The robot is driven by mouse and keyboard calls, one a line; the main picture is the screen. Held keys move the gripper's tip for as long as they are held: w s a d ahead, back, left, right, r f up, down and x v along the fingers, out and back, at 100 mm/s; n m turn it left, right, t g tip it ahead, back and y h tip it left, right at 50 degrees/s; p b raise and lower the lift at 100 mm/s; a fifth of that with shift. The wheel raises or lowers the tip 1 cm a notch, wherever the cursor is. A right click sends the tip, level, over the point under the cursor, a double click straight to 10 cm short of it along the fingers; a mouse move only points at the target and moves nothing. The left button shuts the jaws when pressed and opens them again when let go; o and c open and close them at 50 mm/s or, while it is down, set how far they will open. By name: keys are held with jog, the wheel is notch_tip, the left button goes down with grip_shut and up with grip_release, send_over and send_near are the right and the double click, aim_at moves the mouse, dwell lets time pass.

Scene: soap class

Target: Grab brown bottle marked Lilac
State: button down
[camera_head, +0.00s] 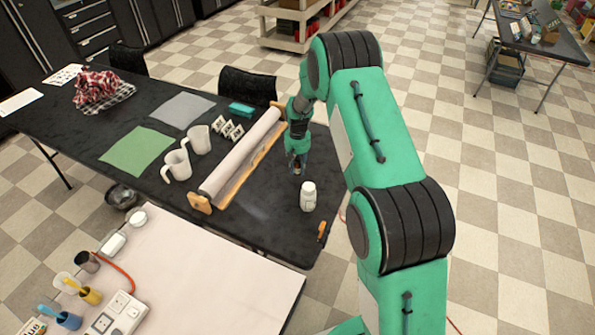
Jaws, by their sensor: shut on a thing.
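My gripper (297,165) points down over the right part of the black table, just beyond a white bottle. It is shut on a small brownish thing, mostly hidden by the fingers. I cannot make out its shape, or read any Lilac label. No other brown bottle shows clearly. The white bottle (308,197) stands upright on the table, a little nearer and to the right of my gripper.
A long roll on a wooden stand (240,158) lies left of my gripper. Two white jugs (178,164), green cloth (137,150) and grey cloth (181,109) lie farther left. An orange-and-black tool (323,232) is near the right edge. A pale table (200,275) adjoins in front.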

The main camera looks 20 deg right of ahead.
aim_at(298, 158)
jog(key=shift+r+p, duration=0.55)
jog(key=shift+r, duration=3.05)
